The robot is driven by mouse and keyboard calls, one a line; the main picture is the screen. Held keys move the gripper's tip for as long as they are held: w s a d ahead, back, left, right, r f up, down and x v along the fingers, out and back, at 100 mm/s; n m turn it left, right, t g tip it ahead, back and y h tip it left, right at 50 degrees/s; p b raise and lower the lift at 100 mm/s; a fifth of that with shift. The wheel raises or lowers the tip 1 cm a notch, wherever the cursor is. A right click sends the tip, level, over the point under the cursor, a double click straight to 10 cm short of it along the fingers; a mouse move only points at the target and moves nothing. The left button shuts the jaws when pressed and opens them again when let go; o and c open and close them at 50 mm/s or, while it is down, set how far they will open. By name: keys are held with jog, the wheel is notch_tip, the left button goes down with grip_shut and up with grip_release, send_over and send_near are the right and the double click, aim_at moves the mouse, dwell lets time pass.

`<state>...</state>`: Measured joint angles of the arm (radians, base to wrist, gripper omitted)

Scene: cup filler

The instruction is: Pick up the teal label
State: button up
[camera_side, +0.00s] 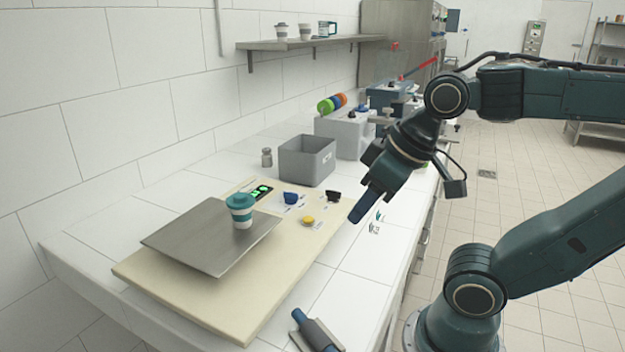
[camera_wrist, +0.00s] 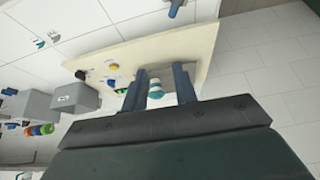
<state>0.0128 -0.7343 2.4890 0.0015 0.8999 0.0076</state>
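The small teal label (camera_side: 379,215) lies on the white counter, right of the cream board and near the counter's front edge. It also shows at the upper left of the wrist view (camera_wrist: 39,43). A small greyish label-like piece (camera_side: 374,229) lies close to it. My gripper (camera_side: 357,218) is above the counter, to the left of the label in the side view. In the wrist view its two blue fingers (camera_wrist: 160,72) stand apart with nothing held between them. The label is well to the left of the fingers there.
A white and teal cup (camera_side: 240,217) stands on a metal plate (camera_side: 190,245) on the cream board (camera_side: 262,310). Small blue, black and yellow items lie on the board's far part. A grey bin (camera_side: 308,163) stands behind. A blue-ended tool (camera_side: 318,332) lies in front.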

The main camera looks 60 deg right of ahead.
jog(key=w+d+r+m+g+h, duration=0.1)
jog(key=w+d+m, duration=0.4)
jog(key=w+d, duration=0.2)
jog(key=m+g, duration=0.5)
jog(key=m, duration=0.8)
send_over(382, 215)
jog(key=w+a, duration=0.1)
jog(key=a, duration=0.1)
jog(key=shift+w+d+f, duration=0.1)
jog(key=shift+d+f, duration=0.05)
jog(key=shift+f, duration=5.1)
jog(key=shift+w+d+f, duration=0.1)
jog(key=shift+f, duration=5.1)
jog(key=shift+f, duration=0.1)
jog(key=shift+s+d+f, duration=0.1)
jog(key=shift+f, duration=2.4)
